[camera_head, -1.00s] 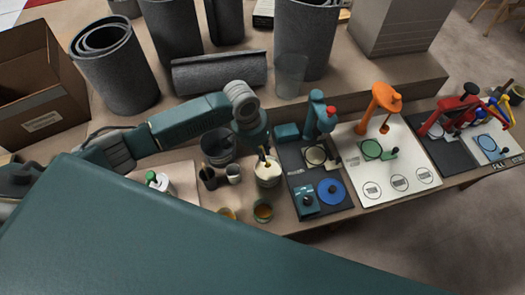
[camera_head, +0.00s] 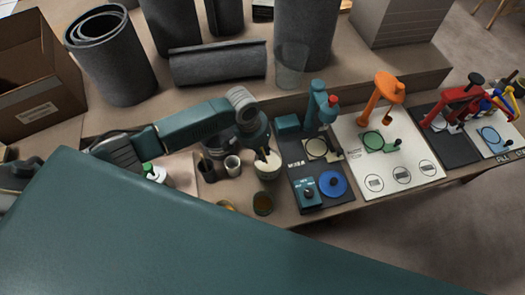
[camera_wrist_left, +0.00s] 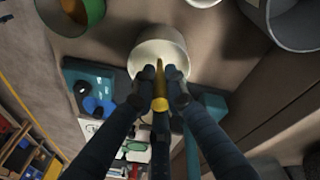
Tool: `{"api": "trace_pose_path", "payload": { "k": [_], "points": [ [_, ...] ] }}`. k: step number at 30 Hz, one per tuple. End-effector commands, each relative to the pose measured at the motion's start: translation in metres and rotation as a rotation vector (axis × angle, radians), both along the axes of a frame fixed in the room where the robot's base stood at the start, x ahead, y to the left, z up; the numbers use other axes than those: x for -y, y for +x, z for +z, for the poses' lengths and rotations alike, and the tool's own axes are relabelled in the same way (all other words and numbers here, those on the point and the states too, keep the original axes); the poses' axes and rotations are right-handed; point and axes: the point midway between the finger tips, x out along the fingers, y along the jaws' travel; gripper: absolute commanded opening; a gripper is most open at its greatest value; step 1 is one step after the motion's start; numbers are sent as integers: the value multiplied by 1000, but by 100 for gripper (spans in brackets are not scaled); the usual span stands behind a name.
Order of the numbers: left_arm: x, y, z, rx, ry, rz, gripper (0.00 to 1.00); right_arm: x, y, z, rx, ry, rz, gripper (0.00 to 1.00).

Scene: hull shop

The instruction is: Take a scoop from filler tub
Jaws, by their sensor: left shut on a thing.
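The filler tub (camera_head: 268,172), pale with cream-coloured contents, stands on the bench left of the teal press station. It also shows in the left wrist view (camera_wrist_left: 150,40). My left gripper (camera_head: 262,152) is over the tub, and its fingers (camera_wrist_left: 160,88) are shut on a yellow-gold tool (camera_wrist_left: 160,92), which looks like the scoop. The tool reaches to the tub's opening in the wrist view. Its lower end is hard to make out, and I cannot tell whether it carries filler. My right gripper is not in view.
A dark cup with sticks (camera_head: 207,168), a small pale cup (camera_head: 232,165) and an amber-filled cup (camera_head: 262,204) stand close by. A teal press (camera_head: 320,105) and an orange press (camera_head: 381,100) are to the right. Grey rolls (camera_head: 218,65) lie behind my arm.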

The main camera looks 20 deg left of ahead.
Motion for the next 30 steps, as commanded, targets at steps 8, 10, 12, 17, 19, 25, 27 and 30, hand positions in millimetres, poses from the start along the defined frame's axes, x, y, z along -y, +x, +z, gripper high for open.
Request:
{"api": "trace_pose_path", "payload": {
  "k": [8,10,12,17,19,25,27,30],
  "points": [
    [1,0,0,0,0,0,1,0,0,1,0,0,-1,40],
    [2,1,0,0,0,0,1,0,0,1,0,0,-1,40],
    [3,2,1,0,0,0,1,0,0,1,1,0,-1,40],
    [8,5,1,0,-1,-1,1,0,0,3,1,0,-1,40],
    [9,6,1,0,0,-1,1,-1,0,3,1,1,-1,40],
    [10,7,0,0,1,0,1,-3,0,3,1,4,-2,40],
    [10,7,0,0,1,0,1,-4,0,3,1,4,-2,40],
    [10,7,0,0,1,0,1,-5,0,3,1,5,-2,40]
  ]
}}
